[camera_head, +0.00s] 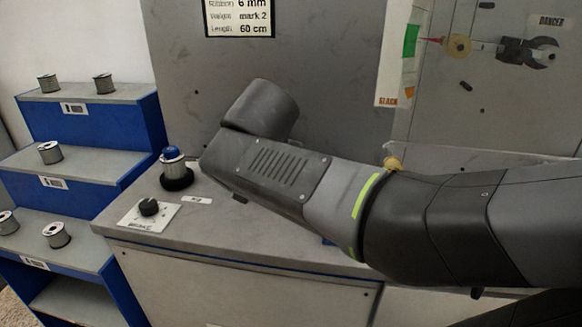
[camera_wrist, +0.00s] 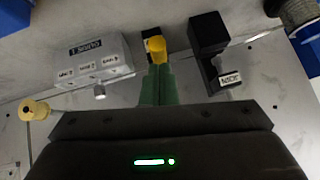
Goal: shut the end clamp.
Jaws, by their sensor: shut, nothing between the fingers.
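In the wrist view my gripper (camera_wrist: 157,72) is shut, its green fingers together with nothing between them. A yellow-ended piece (camera_wrist: 155,46) shows right at the fingertips, with a dark part behind it. I cannot tell whether the fingers touch it. Just right of it stands a black block (camera_wrist: 207,36) with a lower foot and a small label. These may be parts of the end clamp, but I cannot tell whether it is open or shut. In the head view my arm hides the gripper and the clamp area.
A grey labelled box (camera_wrist: 98,60) stands left of the fingers, and a yellow roller (camera_wrist: 36,110) farther left. In the head view a black knob (camera_head: 149,207) and a blue-topped spool (camera_head: 173,165) sit on the bench (camera_head: 215,232). Blue shelves (camera_head: 135,130) hold several spools.

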